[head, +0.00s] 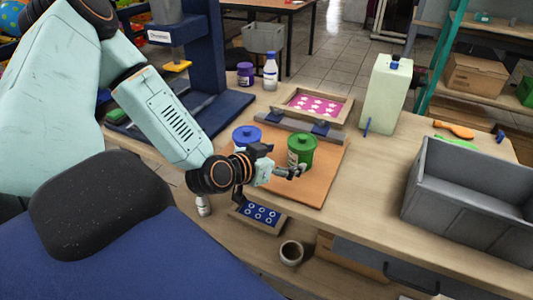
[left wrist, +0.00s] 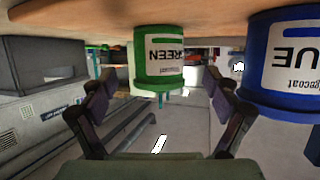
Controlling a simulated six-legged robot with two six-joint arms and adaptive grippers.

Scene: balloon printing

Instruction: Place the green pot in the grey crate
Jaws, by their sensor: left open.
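The green pot (head: 302,148) stands upright on an orange-brown board on the workbench, with a white label on its side. My left gripper (head: 298,171) is close in front of it, low near its base. In the left wrist view, which is upside down, the green pot (left wrist: 158,60) appears ahead between the open fingers of my left gripper (left wrist: 160,95). I cannot tell whether a finger touches it. The grey crate (head: 470,205) stands at the right of the bench, and its visible inside looks empty. My right gripper does not show.
A blue pot (head: 247,136) stands left of the green pot, close to my left arm. A framed pink screen (head: 318,104) lies behind them. A pale green canister (head: 387,92) stands at the back right. Bare bench (head: 365,195) lies between the board and the crate.

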